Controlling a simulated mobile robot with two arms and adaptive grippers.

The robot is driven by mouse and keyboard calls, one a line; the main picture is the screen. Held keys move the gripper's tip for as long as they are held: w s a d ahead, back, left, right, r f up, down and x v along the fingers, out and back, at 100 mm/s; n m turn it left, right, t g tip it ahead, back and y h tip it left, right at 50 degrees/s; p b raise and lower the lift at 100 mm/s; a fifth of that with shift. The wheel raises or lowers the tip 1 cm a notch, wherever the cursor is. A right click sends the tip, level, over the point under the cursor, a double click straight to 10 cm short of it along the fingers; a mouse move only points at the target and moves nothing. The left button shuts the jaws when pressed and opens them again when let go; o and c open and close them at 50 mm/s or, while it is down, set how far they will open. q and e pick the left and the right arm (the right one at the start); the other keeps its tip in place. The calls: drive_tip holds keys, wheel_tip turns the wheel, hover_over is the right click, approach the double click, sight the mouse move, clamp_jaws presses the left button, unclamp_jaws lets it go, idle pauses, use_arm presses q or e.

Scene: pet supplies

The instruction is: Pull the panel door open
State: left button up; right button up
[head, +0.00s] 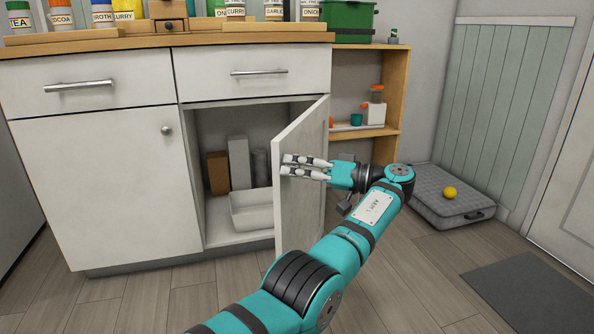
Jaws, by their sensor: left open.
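The white panel door (301,218) of the lower cabinet's right compartment stands open. Its free edge is swung out toward me, and its hinge side is at the right. My left gripper (287,165) is in front of the door's outer face, with its fingertips pointing left near the free edge. Its two fingers are slightly apart, with nothing visible held between them. Whether they touch the door I cannot tell. No knob shows on this door; the gripper covers part of the face. My right gripper is not in view.
Inside the cabinet are a white bin (251,211) and several boxes. A closed door (95,185) with a knob is at left, under drawers. A wooden shelf (393,95) stands behind my arm.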

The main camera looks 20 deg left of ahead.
use_arm(q)
wheel_tip(320, 180, up, 10)
idle(0.7)
